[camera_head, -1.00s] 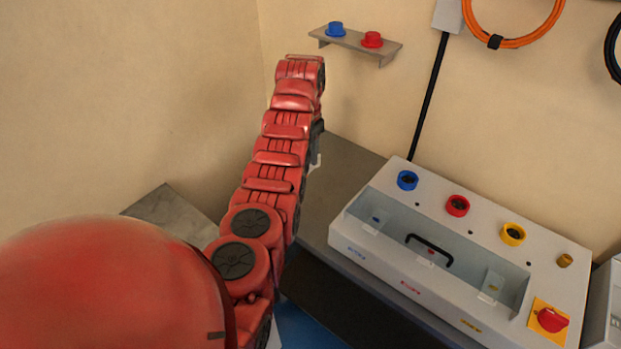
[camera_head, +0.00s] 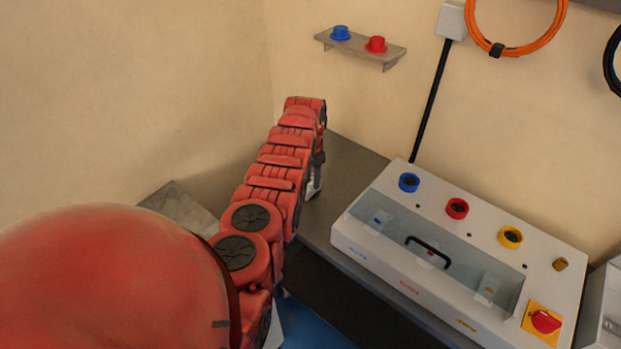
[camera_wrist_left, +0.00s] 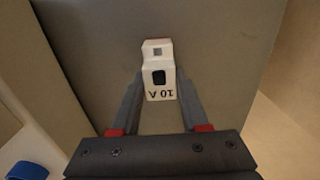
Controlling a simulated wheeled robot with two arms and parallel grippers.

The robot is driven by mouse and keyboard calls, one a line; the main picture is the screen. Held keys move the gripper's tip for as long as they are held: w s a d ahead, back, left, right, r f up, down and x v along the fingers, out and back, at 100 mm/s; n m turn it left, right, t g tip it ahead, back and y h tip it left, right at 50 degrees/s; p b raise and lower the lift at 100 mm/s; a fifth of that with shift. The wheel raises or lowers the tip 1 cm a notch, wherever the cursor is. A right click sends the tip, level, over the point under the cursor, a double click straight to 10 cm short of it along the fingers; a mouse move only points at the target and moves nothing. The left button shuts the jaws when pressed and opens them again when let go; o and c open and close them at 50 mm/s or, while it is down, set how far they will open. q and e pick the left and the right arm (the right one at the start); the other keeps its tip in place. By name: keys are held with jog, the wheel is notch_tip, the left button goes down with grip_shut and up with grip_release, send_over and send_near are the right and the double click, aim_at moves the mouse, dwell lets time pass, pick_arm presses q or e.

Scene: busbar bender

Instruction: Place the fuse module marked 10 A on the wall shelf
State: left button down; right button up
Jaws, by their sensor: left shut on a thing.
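The white fuse module marked 10 A (camera_wrist_left: 160,82) is between the fingers of my left gripper (camera_wrist_left: 158,90) in the wrist view, its label upside down. My left gripper is shut on it, over a grey surface. In the head view my left arm reaches towards the back corner, below and left of the wall shelf (camera_head: 395,51); the arm hides most of the gripper and the module there. The shelf is a small grey ledge on the back wall. My right gripper is not in view.
A blue plug (camera_head: 340,33) and a red plug (camera_head: 376,44) stand on the shelf. A grey box (camera_head: 345,240) with coloured sockets is right of my arm on the worktop (camera_head: 350,160). A black cable (camera_head: 430,100) and an orange coil (camera_head: 510,48) hang on the wall.

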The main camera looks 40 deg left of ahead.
pick_arm(q)
jog(key=shift+f+b, duration=0.25)
jog(key=shift+b, duration=0.05)
jog(key=shift+c, duration=2)
grip_release()
jog(key=shift+r, duration=0.1)
